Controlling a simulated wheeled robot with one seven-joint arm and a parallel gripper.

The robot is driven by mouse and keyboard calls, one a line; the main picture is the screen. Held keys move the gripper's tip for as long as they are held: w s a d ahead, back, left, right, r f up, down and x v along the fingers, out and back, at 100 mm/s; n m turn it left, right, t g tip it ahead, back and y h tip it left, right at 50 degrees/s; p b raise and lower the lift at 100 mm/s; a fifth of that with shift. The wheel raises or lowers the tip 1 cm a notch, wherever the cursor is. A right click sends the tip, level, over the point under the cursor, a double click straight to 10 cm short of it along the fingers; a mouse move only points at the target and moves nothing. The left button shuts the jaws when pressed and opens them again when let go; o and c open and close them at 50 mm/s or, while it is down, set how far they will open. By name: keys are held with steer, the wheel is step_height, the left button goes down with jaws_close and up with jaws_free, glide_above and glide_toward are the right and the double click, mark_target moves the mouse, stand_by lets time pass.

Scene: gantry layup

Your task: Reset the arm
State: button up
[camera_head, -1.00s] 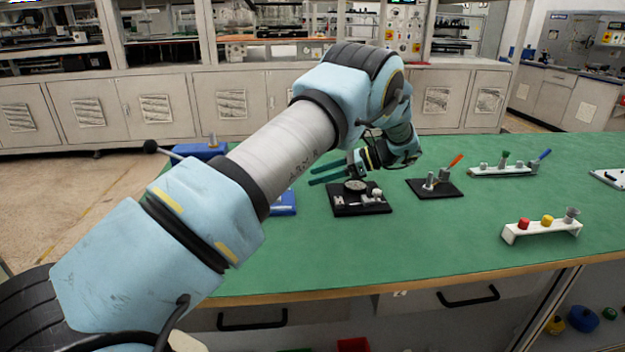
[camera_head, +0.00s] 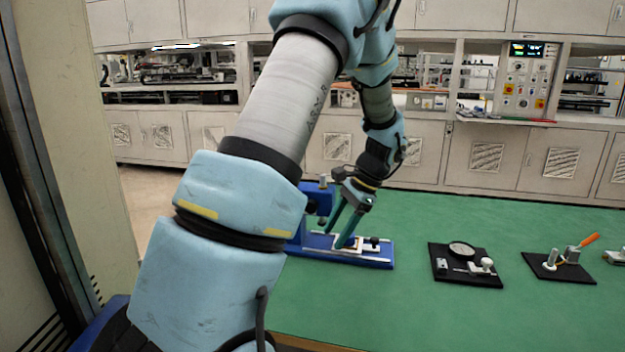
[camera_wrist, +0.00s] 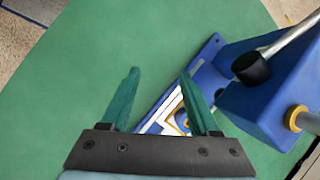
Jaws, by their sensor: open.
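My gripper (camera_head: 342,228) has two green fingers, which stand apart with nothing between them. In the head view it points down in front of a blue press-like device (camera_head: 375,262) on the green table. In the wrist view the gripper (camera_wrist: 160,90) shows from behind, fingers spread over the table. The device's blue base lies partly behind the right finger, with a white and yellow part (camera_wrist: 172,118) on it. I cannot tell whether a fingertip touches the device.
A black board with a round dial (camera_head: 462,250) lies right of the device. A second black board with an orange-handled tool (camera_head: 588,240) lies farther right. The green table (camera_head: 400,310) is clear in front. Cabinets (camera_head: 487,160) stand behind.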

steer(key=s+a+r+n+t+h, duration=0.2)
steer(key=s+a+n+h, duration=0.3)
steer(key=s+a+n, duration=0.7)
steer(key=shift+s+a+r, duration=0.2)
steer(key=shift+s+a, duration=0.15)
steer(key=shift+s, duration=0.5)
